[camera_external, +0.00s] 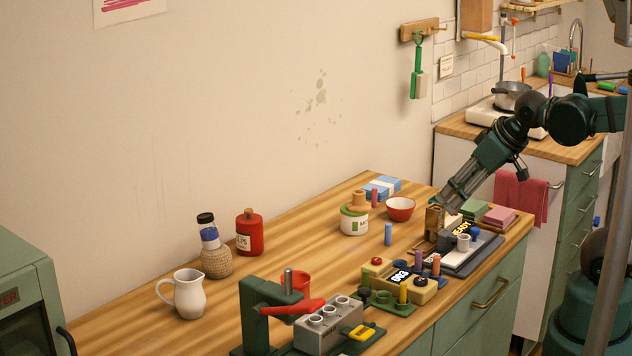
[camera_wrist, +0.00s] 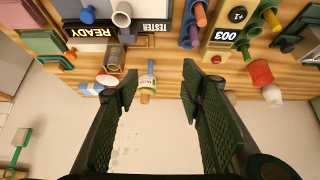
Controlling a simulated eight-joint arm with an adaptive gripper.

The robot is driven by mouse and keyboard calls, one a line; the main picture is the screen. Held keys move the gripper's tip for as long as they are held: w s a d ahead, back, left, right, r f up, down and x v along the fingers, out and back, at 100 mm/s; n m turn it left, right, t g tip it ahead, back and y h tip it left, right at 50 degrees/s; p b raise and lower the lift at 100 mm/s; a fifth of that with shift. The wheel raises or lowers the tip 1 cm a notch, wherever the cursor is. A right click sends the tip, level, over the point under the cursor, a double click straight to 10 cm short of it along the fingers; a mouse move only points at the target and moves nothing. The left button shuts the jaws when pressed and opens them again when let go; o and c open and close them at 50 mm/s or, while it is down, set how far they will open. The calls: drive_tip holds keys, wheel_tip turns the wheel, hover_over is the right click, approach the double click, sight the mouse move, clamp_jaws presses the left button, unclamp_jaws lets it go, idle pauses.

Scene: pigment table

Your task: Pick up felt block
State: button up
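My gripper (camera_external: 447,203) is open and empty. In the wrist view its two dark green ridged fingers (camera_wrist: 160,85) stand wide apart with nothing between them. No thing is clearly marked as the felt block. A small brown upright block (camera_external: 434,222) stands close to the fingertips in the outside view; it shows left of the fingers in the wrist view (camera_wrist: 113,58). Flat soft-looking pieces, green (camera_external: 474,208) and pink (camera_external: 499,216), lie at the table's right end. They show at the upper left of the wrist view, green (camera_wrist: 45,42) and pink (camera_wrist: 20,14).
A dark tester tray (camera_external: 470,258) with a READY label stands beside the brown block. A red bowl (camera_external: 400,208), a cream jar (camera_external: 354,220) and a blue cylinder (camera_external: 388,235) are left of it. Button boxes (camera_external: 400,278) stand in front. The table's left middle has bare wood.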

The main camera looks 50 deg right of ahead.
drive_tip(key=shift+o, duration=0.2)
idle(0.3)
drive_tip(key=w+d+r+n+g+h+p, duration=0.1)
drive_tip(key=w+d+r+n+g+p, duration=0.25)
drive_tip(key=w+d+n+p, duration=0.95)
drive_tip(key=w+d+f+n+g, duration=0.1)
drive_tip(key=w+d+f, duration=0.2)
drive_tip(key=d, duration=0.5)
drive_tip(key=w+d+f+n+g, duration=0.1)
drive_tip(key=w+d+f+n, duration=0.1)
drive_tip(key=d+f, duration=0.2)
drive_tip(key=w+d+f+n+g+p, duration=0.1)
drive_tip(key=w+d+f, duration=0.2)
drive_tip(key=d, duration=0.8)
drive_tip(key=shift+w+d+f+n+g+y, duration=0.25)
drive_tip(key=shift+w+d+n+y, duration=0.05)
drive_tip(key=shift+w+y, duration=0.1)
drive_tip(key=shift+s+d+f, duration=0.1)
drive_tip(key=shift+d+f, duration=0.35)
